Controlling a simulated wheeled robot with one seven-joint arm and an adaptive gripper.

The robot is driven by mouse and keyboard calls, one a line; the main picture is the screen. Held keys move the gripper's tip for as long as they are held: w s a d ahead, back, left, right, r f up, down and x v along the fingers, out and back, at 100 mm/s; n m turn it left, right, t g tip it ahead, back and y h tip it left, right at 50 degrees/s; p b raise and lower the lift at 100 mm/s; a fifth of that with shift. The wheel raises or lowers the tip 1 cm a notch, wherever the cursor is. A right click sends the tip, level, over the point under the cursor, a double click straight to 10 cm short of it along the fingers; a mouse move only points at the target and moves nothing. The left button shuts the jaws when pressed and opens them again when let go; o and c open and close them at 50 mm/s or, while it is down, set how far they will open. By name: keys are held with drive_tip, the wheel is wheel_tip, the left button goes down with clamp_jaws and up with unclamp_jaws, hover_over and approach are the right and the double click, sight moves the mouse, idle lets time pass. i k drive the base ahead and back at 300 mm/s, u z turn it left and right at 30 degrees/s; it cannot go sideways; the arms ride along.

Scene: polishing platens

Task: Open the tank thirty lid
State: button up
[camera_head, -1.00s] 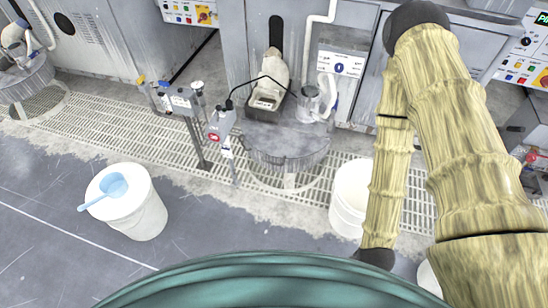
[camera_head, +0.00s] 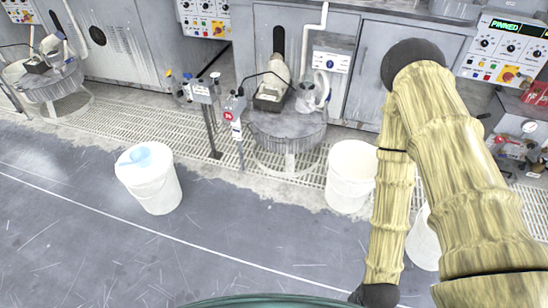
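A round grey drum-like platen stand (camera_head: 290,128) stands at the centre, with a grey-white piece of equipment (camera_head: 272,90) and a clear jug (camera_head: 308,98) on top. My arm, in a yellowish sleeve, runs down the right side. My gripper is not in view; the arm's lower end is a dark joint near the bottom edge.
A white bucket (camera_head: 152,185) with something blue on top stands on the left floor. Another white bucket (camera_head: 349,180) stands right of the drum, and one is partly behind my arm (camera_head: 424,240). Grey cabinets (camera_head: 375,70) line the back. The middle floor is clear.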

sight(276, 126)
drive_tip(key=u, duration=1)
drive_tip(key=i, duration=1.65)
drive_tip(key=z, duration=0.95)
